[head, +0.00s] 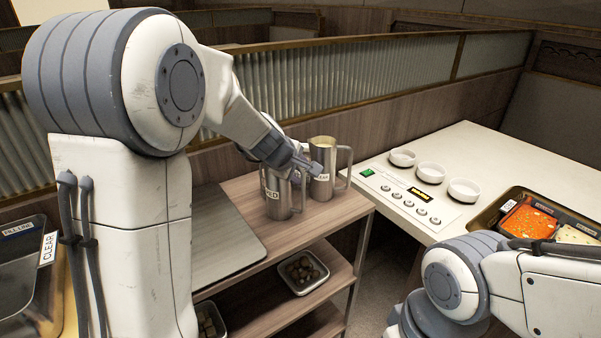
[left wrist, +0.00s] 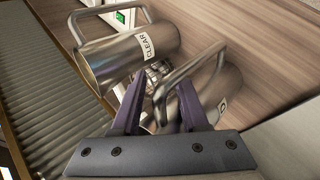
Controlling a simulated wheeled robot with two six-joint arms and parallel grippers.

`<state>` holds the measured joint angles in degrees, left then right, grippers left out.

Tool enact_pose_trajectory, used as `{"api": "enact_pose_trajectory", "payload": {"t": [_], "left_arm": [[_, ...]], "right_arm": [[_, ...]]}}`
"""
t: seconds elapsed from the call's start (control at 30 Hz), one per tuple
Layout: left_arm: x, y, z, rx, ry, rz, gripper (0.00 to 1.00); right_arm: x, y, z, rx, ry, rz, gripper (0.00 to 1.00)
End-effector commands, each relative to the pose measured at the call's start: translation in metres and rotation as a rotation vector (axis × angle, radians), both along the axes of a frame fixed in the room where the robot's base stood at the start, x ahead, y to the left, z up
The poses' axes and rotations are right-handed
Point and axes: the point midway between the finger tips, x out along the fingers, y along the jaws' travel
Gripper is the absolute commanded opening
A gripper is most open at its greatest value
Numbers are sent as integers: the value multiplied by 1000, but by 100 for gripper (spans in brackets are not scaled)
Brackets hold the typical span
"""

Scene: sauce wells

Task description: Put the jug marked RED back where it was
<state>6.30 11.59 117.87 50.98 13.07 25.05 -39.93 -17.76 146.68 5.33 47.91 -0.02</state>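The steel jug marked RED (head: 273,196) stands upright on the wooden top of the cart, its label partly visible. Its handle side faces right, and it shows in the left wrist view (left wrist: 223,90) with only the label's edge in sight. A second steel jug marked CLEAR (head: 322,172) stands just behind and right of it, also in the left wrist view (left wrist: 110,62). My left gripper (head: 300,164) is at the RED jug's upper right. In the left wrist view its fingers (left wrist: 160,90) are apart, with the jug's handle between them. My right gripper is out of view.
A white counter (head: 460,152) at right holds several white bowls (head: 431,172), a button panel (head: 408,200) and a tray of food (head: 490,215). A grey mat (head: 215,235) covers the cart's left part. A ribbed partition (head: 330,75) runs behind. Lower shelves hold small trays (head: 302,272).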

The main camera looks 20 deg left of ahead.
Motion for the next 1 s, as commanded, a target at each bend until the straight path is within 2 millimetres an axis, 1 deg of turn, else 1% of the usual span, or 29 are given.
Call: {"api": "enact_pose_trajectory", "payload": {"t": [0.13,0.27,0.5,0.6,0.7,0.8,0.93,1.0], "left_arm": [[0,0,4,0,0,0,44],[-11,2,19,-1,-3,1,44],[-47,8,58,0,-4,2,44],[-60,10,72,1,-4,3,44],[-71,11,81,1,-3,1,44],[-77,12,87,0,-2,1,44],[-81,12,90,1,0,1,44],[-84,6,88,8,8,-27,44]], "right_arm": [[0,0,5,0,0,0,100],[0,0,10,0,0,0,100],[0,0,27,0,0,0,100],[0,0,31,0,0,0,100],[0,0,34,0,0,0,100],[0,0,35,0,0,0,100],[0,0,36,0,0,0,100],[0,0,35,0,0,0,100]]}}
